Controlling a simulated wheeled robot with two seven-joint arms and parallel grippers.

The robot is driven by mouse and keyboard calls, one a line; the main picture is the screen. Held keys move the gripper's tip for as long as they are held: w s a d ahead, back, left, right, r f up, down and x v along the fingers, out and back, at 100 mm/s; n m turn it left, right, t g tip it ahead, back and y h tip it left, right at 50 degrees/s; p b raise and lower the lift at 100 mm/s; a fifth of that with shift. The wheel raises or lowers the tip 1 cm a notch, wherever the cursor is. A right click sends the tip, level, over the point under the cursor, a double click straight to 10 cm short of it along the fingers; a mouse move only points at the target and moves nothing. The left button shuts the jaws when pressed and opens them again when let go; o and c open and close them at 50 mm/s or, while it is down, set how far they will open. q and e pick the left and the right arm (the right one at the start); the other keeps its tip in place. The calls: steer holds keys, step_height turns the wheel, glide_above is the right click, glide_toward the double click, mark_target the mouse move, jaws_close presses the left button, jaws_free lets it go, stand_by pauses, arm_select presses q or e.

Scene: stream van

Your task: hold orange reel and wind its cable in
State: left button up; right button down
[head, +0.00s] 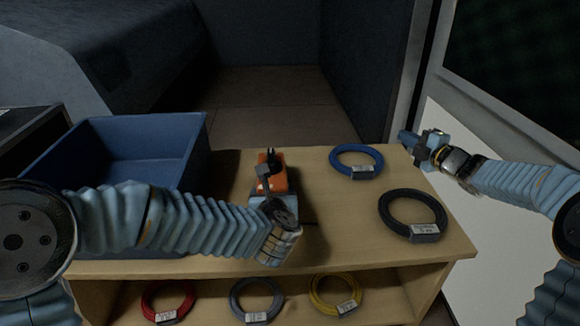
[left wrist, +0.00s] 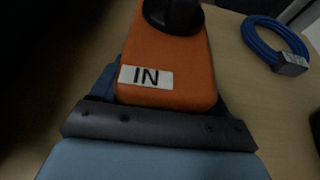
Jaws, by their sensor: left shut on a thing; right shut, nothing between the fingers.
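The orange reel (head: 273,176) stands on the wooden bench top, right of the blue crate. In the left wrist view the reel (left wrist: 163,58) fills the middle, with a white label reading IN and a black knob (left wrist: 173,14) at its upper end. My left gripper (head: 267,190) is shut on the reel, its fingers largely hidden by the wrist and arm. No cable of the reel can be made out. My right gripper (head: 406,138) is shut and empty at the bench's far right edge, beyond the blue cable coil, apart from the reel.
A blue cable coil (head: 341,153) and a black cable coil (head: 386,205) lie on the bench top (head: 325,215) to the right. A blue crate (head: 133,133) stands at the left. Red (head: 147,301), grey (head: 237,299) and yellow (head: 317,294) coils lie on the lower shelf.

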steer(key=a+r+n+g+y, duration=0.1)
steer(key=a+r+n+y, duration=0.3)
steer(key=a, duration=0.3)
steer(key=n+g+y, duration=0.8)
steer(key=n+g, duration=0.3)
steer(key=g, duration=0.4)
glide_toward(276, 182)
steer(key=w+d+r, duration=0.2)
steer(key=d, duration=0.5)
steer(key=a, duration=1.4)
steer(key=shift+r, duration=0.2)
steer(key=shift+s+m+t, duration=0.1)
steer(key=shift+m+t, duration=0.2)
steer(key=shift+t, duration=0.2)
steer(key=t, duration=0.1)
steer(key=m+t, duration=0.2)
steer(key=shift+s+a+t+h, duration=0.3)
steer(key=shift+s+a+h, duration=0.1)
steer(key=shift+s+a, duration=0.25)
steer(key=shift+a, duration=0.2)
steer(key=shift+s+a, duration=0.25)
steer(key=shift+a, duration=0.4)
